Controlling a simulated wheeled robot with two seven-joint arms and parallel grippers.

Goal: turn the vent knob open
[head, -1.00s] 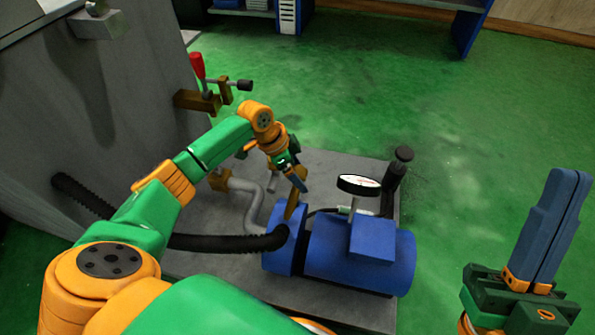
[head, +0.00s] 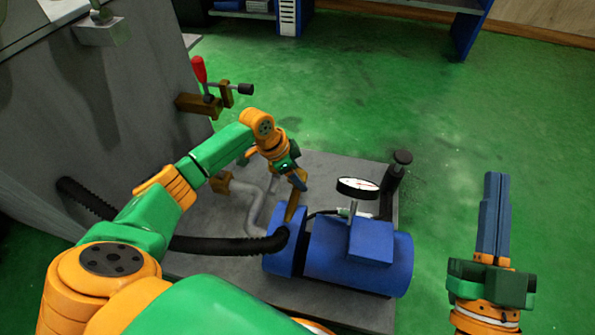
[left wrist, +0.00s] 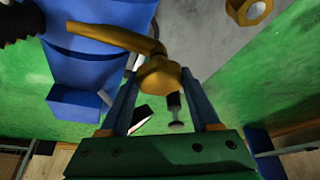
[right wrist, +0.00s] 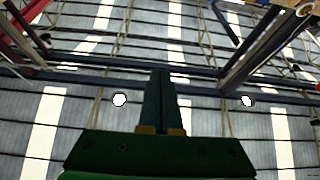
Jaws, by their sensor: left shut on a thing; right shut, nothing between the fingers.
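The vent knob (left wrist: 160,76) is a brass-coloured, faceted piece with a bent brass pipe (left wrist: 105,37) running from it. In the left wrist view it sits between the two blue fingers of my left gripper (left wrist: 161,84), which is shut on it. In the head view, my left gripper (head: 298,180) is at the top of the brass pipe (head: 291,208), above the blue pump (head: 345,252). The fingers and wrist hide most of the knob there. My right gripper (head: 494,185) is shut and empty, pointing up to the right of the pump; its fingers also show in the right wrist view (right wrist: 161,85).
A round gauge (head: 357,187) and a dark post (head: 396,180) stand close to the right of my left gripper. A black hose (head: 215,244) runs to the pump. A red-handled clamp (head: 199,70) is on the grey machine at the left. Green floor (head: 470,110) is clear.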

